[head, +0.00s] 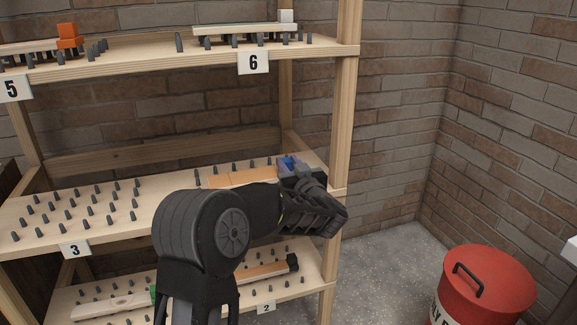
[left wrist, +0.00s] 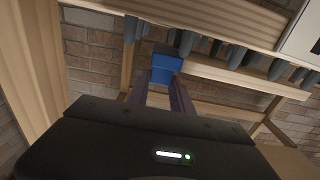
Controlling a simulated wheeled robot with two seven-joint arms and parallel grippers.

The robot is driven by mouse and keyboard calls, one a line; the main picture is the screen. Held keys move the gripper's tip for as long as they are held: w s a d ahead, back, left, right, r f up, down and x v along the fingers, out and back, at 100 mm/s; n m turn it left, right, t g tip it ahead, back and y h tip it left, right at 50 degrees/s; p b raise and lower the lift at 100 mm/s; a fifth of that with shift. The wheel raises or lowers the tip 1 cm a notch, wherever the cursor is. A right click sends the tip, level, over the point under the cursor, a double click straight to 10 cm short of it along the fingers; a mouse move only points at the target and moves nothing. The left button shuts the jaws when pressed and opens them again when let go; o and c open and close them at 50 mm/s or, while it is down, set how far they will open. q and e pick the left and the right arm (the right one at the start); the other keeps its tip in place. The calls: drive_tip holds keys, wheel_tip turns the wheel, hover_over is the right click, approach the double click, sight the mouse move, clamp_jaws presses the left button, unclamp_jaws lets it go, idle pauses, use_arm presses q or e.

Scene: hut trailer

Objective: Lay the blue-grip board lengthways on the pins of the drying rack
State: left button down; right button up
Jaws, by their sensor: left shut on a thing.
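The drying rack (head: 345,120) is a light wooden frame with shelves full of dark upright pins. The blue-grip board (head: 238,179) has an orange-brown face and shows at the right part of the middle shelf, partly hidden by my left arm. Its blue grip (head: 287,161) is at its right end. My left gripper (head: 290,170) is shut on this grip, near the rack's right post. The left wrist view shows the blue grip (left wrist: 165,65) between the fingers. I cannot tell whether the board rests on the pins. My right gripper is not in view.
Upper shelves hold a white-grip board (head: 245,29) and an orange-grip board (head: 35,48). A board with a black grip (head: 292,262) lies on the lower shelf. The middle shelf's left part has only bare pins (head: 70,215). A red bin (head: 487,285) stands at right.

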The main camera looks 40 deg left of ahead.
use_arm(q)
drive_tip(key=shift+f, duration=0.1)
drive_tip(key=c, duration=1.1)
unclamp_jaws()
drive_tip(key=shift+s+d, duration=0.1)
drive_tip(key=shift+d, duration=0.05)
drive_tip(key=p+v, duration=0.1)
drive_tip(key=v, duration=1)
drive_tip(key=shift+s+d, duration=0.2)
drive_tip(key=shift+d, duration=0.1)
